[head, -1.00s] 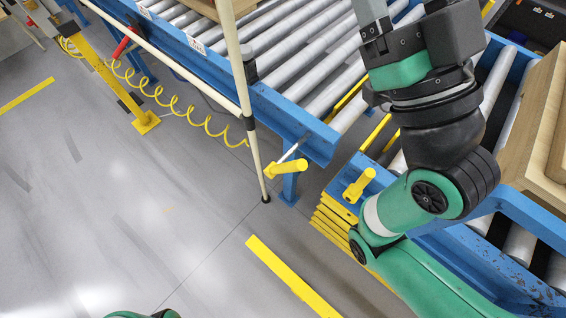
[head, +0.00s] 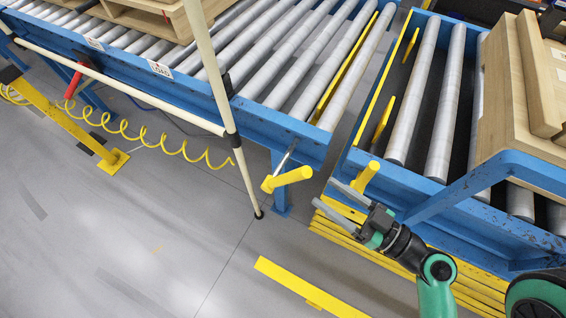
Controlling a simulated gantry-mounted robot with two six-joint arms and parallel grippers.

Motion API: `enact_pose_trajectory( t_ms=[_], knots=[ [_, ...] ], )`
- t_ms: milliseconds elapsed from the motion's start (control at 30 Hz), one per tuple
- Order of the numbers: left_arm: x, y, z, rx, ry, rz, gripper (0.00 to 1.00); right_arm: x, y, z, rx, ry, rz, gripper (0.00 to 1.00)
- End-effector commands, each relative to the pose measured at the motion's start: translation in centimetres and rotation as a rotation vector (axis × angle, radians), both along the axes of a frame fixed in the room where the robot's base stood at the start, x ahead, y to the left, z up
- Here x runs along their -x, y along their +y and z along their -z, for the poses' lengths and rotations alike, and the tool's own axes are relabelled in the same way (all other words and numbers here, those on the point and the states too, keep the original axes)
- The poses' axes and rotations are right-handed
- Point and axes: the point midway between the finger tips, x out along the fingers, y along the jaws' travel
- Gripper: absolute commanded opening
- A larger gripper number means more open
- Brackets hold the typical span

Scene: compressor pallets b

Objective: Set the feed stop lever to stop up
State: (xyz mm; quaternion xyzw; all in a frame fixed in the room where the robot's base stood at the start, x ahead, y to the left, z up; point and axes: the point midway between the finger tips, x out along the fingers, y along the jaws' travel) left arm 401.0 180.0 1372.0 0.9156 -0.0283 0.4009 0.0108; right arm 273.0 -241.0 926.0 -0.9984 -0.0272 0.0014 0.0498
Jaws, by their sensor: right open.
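Two yellow-handled levers show in the head view. One yellow lever (head: 287,180) sticks out on a metal rod from the end of the left blue conveyor. A second yellow handle (head: 366,176) stands at the near corner of the right conveyor. No label shows which is the feed stop lever. My right gripper (head: 325,193) is open and empty, its two grey fingers pointing up-left. It appears just beside the second handle and right of the first; contact cannot be told. My left gripper is out of view.
A long yellow bar (head: 345,70) lies between rollers of the left conveyor. Yellow pieces (head: 383,125) show among the right rollers. A cream post (head: 222,90) stands left of the levers. Wooden pallets (head: 520,90) sit on the right conveyor. Grey floor is clear at lower left.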

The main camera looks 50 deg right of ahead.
Motion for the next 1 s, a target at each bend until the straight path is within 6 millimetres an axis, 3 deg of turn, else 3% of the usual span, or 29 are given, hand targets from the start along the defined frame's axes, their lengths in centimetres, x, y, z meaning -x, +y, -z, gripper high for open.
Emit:
enact_pose_trajectory(
  t_ms=[333, 533, 700, 1000],
  knots=[
    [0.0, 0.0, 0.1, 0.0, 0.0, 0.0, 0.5, -3.0, 0.4, 0.0, 0.005, -0.002, -0.012, 0.64],
    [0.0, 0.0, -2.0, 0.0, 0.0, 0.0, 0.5, -7.3, 0.6, -0.6, 0.004, -0.002, -0.009, 0.64],
    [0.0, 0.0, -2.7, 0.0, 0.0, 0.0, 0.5, -10.3, 0.6, -0.2, 0.003, -0.001, -0.004, 0.64],
    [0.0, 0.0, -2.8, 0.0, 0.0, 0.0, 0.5, -11.7, 0.6, 0.0, 0.001, 0.0, -0.001, 0.64]
  ],
)
